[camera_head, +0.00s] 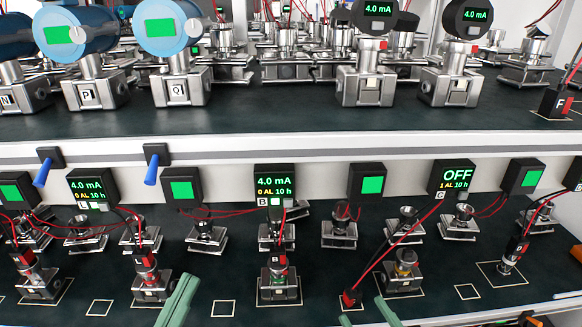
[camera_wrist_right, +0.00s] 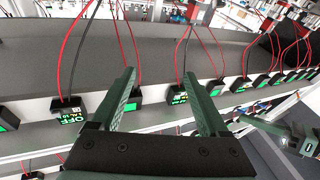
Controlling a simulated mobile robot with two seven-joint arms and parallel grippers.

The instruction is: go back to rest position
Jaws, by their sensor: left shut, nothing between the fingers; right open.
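My left gripper (camera_head: 178,300) shows as green fingers at the bottom edge of the head view, left of the middle. Its fingers are together with nothing between them, in front of the lower shelf.
The lower shelf (camera_head: 330,265) carries several transmitters on outlined squares, with red and black wires. A red-topped plug (camera_head: 349,299) lies near my right fingertip. Black display boxes (camera_head: 275,185) line the wall. The upper shelf (camera_head: 270,112) holds more transmitters.

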